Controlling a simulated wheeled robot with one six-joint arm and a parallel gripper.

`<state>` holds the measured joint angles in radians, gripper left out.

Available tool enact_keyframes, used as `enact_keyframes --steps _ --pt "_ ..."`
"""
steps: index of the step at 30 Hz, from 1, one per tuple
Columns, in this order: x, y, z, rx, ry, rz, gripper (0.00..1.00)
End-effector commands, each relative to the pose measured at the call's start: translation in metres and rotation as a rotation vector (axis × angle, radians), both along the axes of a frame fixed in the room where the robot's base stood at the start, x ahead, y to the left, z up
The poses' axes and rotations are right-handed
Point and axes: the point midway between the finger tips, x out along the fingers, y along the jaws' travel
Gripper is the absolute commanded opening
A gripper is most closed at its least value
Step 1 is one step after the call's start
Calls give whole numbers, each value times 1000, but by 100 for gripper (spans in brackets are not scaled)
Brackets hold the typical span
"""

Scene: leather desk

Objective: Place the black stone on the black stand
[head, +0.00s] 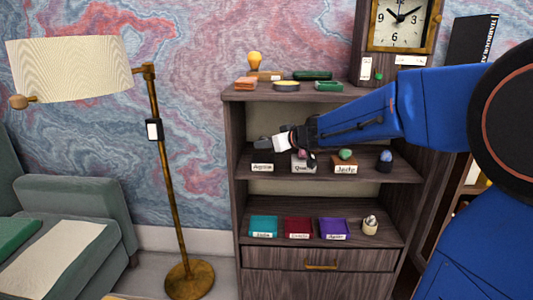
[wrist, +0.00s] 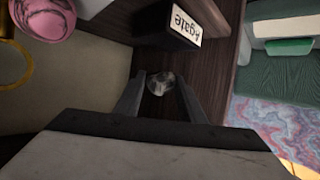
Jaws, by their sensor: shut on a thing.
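My gripper (wrist: 161,98) is shut on the black stone (wrist: 161,84), a rounded dark grey piece with pale mottling, held between the fingertips in the wrist view. In the head view my gripper (head: 264,143) is over the left part of the middle shelf; I cannot make out the stone clearly there. The black stand (head: 262,158), with a white "Agate" label, sits on that shelf just below the gripper. In the wrist view the black stand (wrist: 163,38) shows beyond the fingertips, apart from the stone. Its top looks empty.
Right of it on the shelf are a Quartz stand (head: 303,167), a Jade stand (head: 345,168) with a green stone (head: 346,154), and a dark cup (head: 384,164). The upper board (head: 348,96) is above. Coloured trays are below. A floor lamp (head: 166,170) stands left.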

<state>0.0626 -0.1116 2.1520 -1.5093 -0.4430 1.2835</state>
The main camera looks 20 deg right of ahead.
Motion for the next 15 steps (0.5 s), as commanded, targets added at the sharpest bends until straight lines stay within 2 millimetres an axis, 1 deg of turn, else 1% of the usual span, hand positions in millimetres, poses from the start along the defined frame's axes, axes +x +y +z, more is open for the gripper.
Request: enact_keyframes --steps 5,9,12,15 --pt "0 0 -13 1 2 -1 8" --pt "0 0 -31 1 3 -1 8" --pt "2 2 -37 1 0 0 8" --pt "3 2 -38 0 -1 0 8"
